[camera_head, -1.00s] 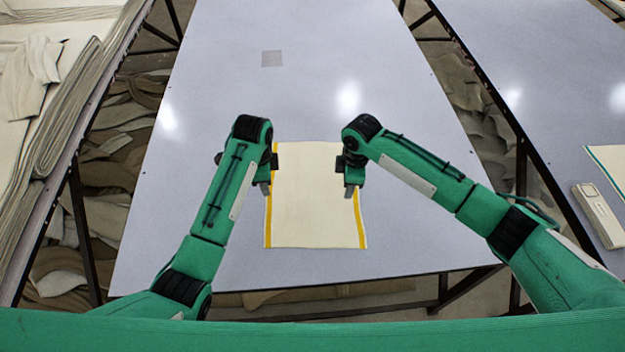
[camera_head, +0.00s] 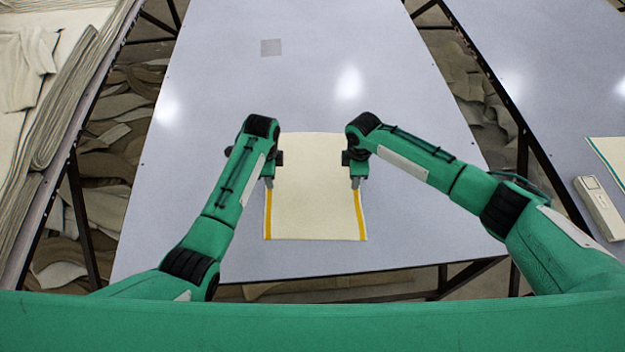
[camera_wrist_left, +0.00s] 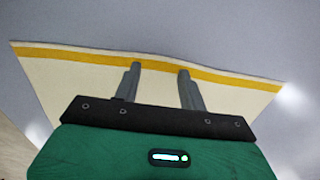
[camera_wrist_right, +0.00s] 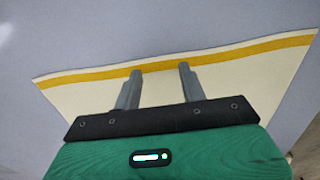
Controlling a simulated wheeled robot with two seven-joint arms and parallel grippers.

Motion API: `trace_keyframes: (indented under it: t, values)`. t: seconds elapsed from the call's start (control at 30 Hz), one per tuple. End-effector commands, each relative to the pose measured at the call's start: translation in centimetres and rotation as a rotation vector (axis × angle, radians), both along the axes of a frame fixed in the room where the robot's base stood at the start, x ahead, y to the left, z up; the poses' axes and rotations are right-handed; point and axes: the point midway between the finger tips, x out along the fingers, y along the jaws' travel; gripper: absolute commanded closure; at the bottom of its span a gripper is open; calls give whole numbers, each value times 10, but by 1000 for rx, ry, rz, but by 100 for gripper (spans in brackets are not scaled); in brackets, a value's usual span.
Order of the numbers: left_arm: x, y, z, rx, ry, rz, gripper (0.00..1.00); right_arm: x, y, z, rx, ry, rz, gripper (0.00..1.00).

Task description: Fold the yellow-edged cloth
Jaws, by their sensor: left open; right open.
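The cream cloth (camera_head: 315,205) with yellow edge stripes lies spread on the grey table (camera_head: 400,80), its stripes along the left and right sides. My left gripper (camera_head: 268,184) is open at the left stripe. In the left wrist view its two fingers (camera_wrist_left: 157,70) are apart, with tips over the yellow stripe (camera_wrist_left: 90,57). My right gripper (camera_head: 355,184) is open at the right stripe. In the right wrist view its fingers (camera_wrist_right: 160,70) are apart, with tips at the yellow stripe (camera_wrist_right: 250,49). I cannot tell whether the fingertips touch the cloth. The arms partly hide its upper sides.
A small grey square patch (camera_head: 271,47) is on the table far behind the cloth. A second table at right holds another cloth (camera_head: 612,152) and a pale box-like device (camera_head: 599,207). Stacked fabric (camera_head: 55,110) is at left. The table around the cloth is clear.

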Motion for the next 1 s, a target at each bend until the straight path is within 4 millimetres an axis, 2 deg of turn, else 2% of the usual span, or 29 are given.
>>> trace_keyframes:
  t: [0.4, 0.8, 1.0]
  values:
    - [0, 0, -3, 0, 0, 0, 59, 0, 0, -3, 0, 0, 0, 59]
    - [0, 0, -3, 1, 1, 0, 98, 0, 0, -3, -1, 1, -1, 98]
    - [0, 0, -3, 1, 1, 0, 100, 0, 0, -3, -1, 1, -1, 100]
